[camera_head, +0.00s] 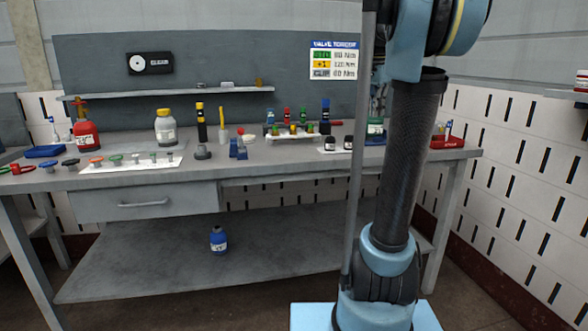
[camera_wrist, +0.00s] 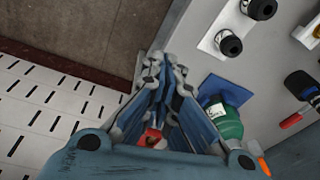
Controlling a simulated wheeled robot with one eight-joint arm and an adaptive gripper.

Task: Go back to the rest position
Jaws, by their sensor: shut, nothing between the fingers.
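My gripper (camera_wrist: 166,70) shows in the wrist view with its fingers drawn together and nothing held. It is above the right end of the grey workbench (camera_wrist: 205,40). A red item (camera_wrist: 150,138) shows through the gap behind the fingers. In the head view my arm stands upright at the right, and the gripper itself cannot be made out there.
The workbench (camera_head: 300,152) carries a red bottle (camera_head: 86,130), a yellow-capped bottle (camera_head: 165,127), a rack with coloured pieces (camera_head: 296,133) and a red tray (camera_head: 448,142). A blue bottle (camera_head: 218,239) stands on the lower shelf. Open floor shows beside the bench's right leg.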

